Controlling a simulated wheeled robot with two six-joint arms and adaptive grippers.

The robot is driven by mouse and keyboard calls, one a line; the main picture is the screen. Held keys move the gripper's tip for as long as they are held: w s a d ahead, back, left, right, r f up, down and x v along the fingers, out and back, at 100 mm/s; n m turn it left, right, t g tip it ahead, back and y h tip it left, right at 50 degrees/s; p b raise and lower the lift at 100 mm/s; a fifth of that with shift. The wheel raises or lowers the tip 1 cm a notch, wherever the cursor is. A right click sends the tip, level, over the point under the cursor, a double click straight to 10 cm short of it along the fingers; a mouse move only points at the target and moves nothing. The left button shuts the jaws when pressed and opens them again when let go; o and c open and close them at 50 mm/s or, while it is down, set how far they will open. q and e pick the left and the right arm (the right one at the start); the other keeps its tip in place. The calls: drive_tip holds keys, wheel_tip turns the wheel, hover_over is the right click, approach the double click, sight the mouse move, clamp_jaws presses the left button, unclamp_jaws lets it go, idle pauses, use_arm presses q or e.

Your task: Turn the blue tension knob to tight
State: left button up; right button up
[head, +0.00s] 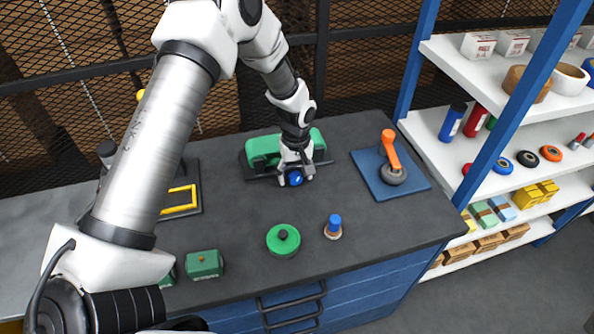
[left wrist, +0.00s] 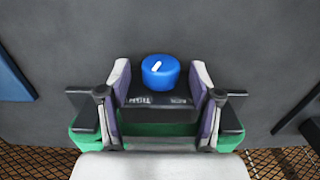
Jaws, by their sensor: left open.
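The blue tension knob (head: 295,178) sits at the front of a green machine (head: 262,148) on the dark bench. In the left wrist view the blue knob (left wrist: 160,70) has a white pointer mark slanting toward upper right. It stands on a black base (left wrist: 157,100) with small lettering too blurred to read. My left gripper (head: 294,170) is over the machine, pointing down at the knob. In the left wrist view the left gripper's fingers (left wrist: 160,80) are open, one on each side of the knob, with gaps between. My right gripper is not in view.
A blue board with an orange-handled tool (head: 391,150) lies right of the machine. A green round lidded piece (head: 283,240), a small blue-topped peg (head: 334,226) and a green box (head: 204,264) stand near the front edge. Shelves (head: 470,150) stand at right.

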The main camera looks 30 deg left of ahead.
use_arm(q)
drive_tip(key=shift+f, duration=0.25)
drive_tip(key=shift+s+d+r, duration=0.15)
drive_tip(key=shift+s, duration=0.05)
drive_tip(key=c, duration=1.1)
drive_tip(key=shift+w+d+r+g+y+p, duration=0.15)
drive_tip(key=shift+g+y+p, duration=0.15)
drive_tip(key=shift+y+p, duration=0.15)
drive_tip(key=shift+c, duration=0.2)
drive_tip(key=shift+w+f+g+y, duration=0.1)
drive_tip(key=shift+f+g+y, duration=0.25)
drive_tip(key=shift+g+y, duration=0.45)
drive_tip(key=shift+g+b, duration=0.3)
drive_tip(key=shift+g, duration=0.1)
drive_tip(key=shift+r+y, duration=0.1)
drive_tip(key=shift+y, duration=0.15)
